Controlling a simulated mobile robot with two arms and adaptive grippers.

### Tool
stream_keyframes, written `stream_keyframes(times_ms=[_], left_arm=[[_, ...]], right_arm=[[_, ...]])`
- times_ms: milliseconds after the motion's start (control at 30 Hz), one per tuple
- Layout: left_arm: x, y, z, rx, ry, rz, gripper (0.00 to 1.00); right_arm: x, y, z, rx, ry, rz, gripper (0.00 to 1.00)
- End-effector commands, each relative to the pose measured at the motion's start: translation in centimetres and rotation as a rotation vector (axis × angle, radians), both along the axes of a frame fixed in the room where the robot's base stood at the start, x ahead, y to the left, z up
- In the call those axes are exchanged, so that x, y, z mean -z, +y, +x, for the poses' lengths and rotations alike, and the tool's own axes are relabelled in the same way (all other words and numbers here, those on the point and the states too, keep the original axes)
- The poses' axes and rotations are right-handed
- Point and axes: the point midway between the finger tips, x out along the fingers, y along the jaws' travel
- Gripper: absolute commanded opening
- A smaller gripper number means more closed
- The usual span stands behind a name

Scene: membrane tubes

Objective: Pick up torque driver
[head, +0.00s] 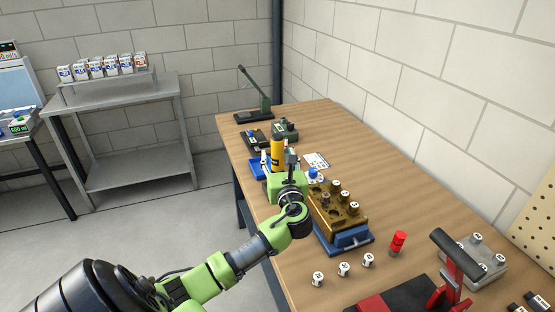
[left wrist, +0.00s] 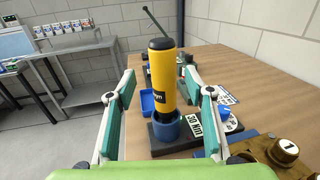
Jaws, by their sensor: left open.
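The torque driver (head: 277,148) is yellow with a black cap and stands upright on the wooden bench. In the left wrist view the torque driver (left wrist: 164,78) sits in a blue round holder (left wrist: 166,127) on a dark base with a "30 Nm" label. My left gripper (head: 279,166) is open, and its green-padded fingers (left wrist: 158,80) show on either side of the driver, with visible gaps at both sides. In the head view the gripper hides the driver's lower part. My right gripper is in neither view.
A brass block (head: 325,212) on a blue base stands just in front of the gripper. A blue bin (left wrist: 147,101) lies left of the driver. A green lever press (head: 262,104) stands at the far end. Small numbered caps, a red cylinder (head: 397,243) and a red-and-black clamp (head: 452,262) are nearer.

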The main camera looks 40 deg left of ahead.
Motion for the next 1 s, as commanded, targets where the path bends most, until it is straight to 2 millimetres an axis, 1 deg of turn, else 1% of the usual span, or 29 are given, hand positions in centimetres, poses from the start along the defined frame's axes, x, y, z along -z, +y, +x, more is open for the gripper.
stream_keyframes(times_ms=[167,333,533,800,833,867,900,1000], left_arm=[[0.1,0.8,0.8,-0.002,0.001,0.0,0.48],[0.5,2.2,2.4,-0.001,0.001,0.0,0.48],[0.6,3.8,3.7,0.0,0.001,0.0,0.48],[0.7,3.9,3.9,0.002,0.001,-0.001,0.48],[0.7,3.9,3.9,0.001,0.001,-0.001,0.43],[0.7,3.9,3.9,0.001,0.001,-0.001,0.35],[0.7,3.9,3.9,0.001,0.001,-0.001,0.25],[0.7,3.9,3.8,0.001,0.001,-0.001,0.02]], right_arm=[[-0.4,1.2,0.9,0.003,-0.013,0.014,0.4],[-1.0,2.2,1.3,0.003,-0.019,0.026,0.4],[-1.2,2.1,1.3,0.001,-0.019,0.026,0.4],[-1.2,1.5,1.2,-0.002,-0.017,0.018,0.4],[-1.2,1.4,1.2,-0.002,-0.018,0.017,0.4],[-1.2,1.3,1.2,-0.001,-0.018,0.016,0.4],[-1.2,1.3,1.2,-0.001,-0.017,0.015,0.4],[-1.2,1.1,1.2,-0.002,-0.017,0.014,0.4]])
